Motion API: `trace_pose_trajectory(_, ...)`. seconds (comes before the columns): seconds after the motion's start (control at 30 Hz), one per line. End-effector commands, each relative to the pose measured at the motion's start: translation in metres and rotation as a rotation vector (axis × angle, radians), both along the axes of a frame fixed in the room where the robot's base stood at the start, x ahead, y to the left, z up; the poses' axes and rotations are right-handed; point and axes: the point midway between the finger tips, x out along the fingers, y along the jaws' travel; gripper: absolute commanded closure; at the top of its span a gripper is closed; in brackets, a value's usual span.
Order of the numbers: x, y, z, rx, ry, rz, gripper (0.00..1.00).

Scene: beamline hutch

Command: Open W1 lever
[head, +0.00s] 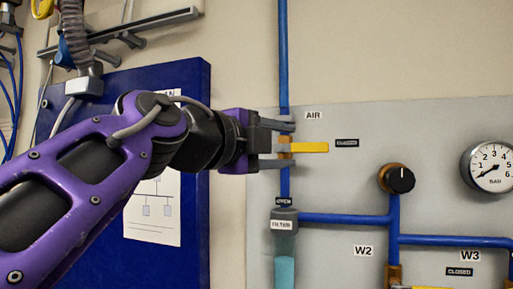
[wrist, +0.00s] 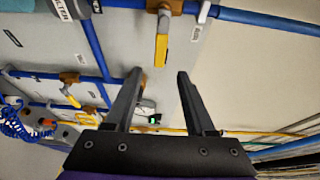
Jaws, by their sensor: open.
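No label reading W1 is legible in either view. My gripper (head: 293,145) is open at the AIR valve in the head view, its fingers appearing above and below the valve body. That valve's yellow lever (head: 308,147) points right, beside a dark tag that seems to read CLOSED. In the wrist view my gripper (wrist: 160,76) is empty, and a yellow lever (wrist: 162,48) shows just beyond the fingertips, apart from them. Another valve with a yellow-tipped lever (wrist: 70,96) is at the left there; its label is unreadable.
The grey panel carries blue pipes (head: 345,218), a filter (head: 284,223), a black knob (head: 401,180) and a gauge (head: 491,166). Labels W2 (head: 363,251) and W3 (head: 469,255) are low on it. A blue board (head: 190,90) stands left, behind my arm.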

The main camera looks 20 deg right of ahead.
Motion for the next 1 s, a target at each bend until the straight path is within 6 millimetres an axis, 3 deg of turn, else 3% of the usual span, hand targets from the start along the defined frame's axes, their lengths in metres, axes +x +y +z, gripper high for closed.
trace_pose_trajectory(0.2,0.027,-0.043,0.000,0.003,0.002,-0.003,0.45)
trace_pose_trajectory(0.43,0.049,-0.075,0.000,0.000,0.001,-0.001,0.45)
trace_pose_trajectory(0.63,0.057,-0.087,0.000,0.000,0.000,0.000,0.45)
trace_pose_trajectory(0.93,0.058,-0.088,0.000,-0.001,0.000,0.001,0.45)
trace_pose_trajectory(1.0,0.058,-0.088,0.000,-0.001,0.000,0.001,0.58)
